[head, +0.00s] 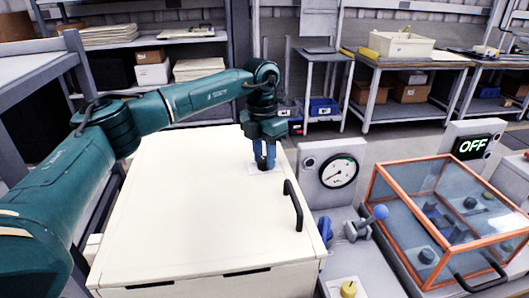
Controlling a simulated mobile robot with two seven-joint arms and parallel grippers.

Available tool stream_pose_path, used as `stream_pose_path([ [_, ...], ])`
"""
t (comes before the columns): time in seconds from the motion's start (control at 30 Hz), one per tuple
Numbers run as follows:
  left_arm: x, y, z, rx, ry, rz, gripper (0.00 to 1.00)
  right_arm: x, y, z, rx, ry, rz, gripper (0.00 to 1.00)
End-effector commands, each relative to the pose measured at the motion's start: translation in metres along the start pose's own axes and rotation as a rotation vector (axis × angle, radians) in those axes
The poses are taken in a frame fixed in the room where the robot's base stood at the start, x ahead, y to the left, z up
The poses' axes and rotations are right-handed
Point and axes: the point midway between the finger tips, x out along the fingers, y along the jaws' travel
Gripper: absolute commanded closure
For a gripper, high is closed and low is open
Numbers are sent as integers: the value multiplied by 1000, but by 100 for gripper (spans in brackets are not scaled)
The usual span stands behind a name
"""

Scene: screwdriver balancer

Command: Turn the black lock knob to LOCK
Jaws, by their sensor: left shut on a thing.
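The black lock knob (264,167) sits on a small pale plate near the far right part of the cream box lid (190,200). It is mostly hidden by my left gripper (264,160), which reaches down onto it from above. The blue fingers are shut on the knob. I cannot read the marks on the plate or tell which way the knob points. My right gripper is not in view.
A black handle (292,205) stands on the lid's right side. Right of the box are a dial gauge (338,171), a blue-knobbed lever (379,213), a yellow knob (348,288) and an orange-framed clear case (455,215). A display reads OFF (472,146).

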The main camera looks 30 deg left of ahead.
Motion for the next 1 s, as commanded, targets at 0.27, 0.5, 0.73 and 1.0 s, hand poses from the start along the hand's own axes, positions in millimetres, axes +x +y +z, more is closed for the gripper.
stream_pose_path([
  [0.27,-1,0,0,-224,-13,-1,93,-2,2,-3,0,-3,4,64],
  [0.5,-1,1,0,-353,-20,-1,93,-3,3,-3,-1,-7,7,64],
  [0.73,-1,1,0,-412,-24,0,93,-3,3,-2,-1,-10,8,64],
  [1.0,-1,1,0,-425,-25,0,93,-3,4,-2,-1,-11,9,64],
])
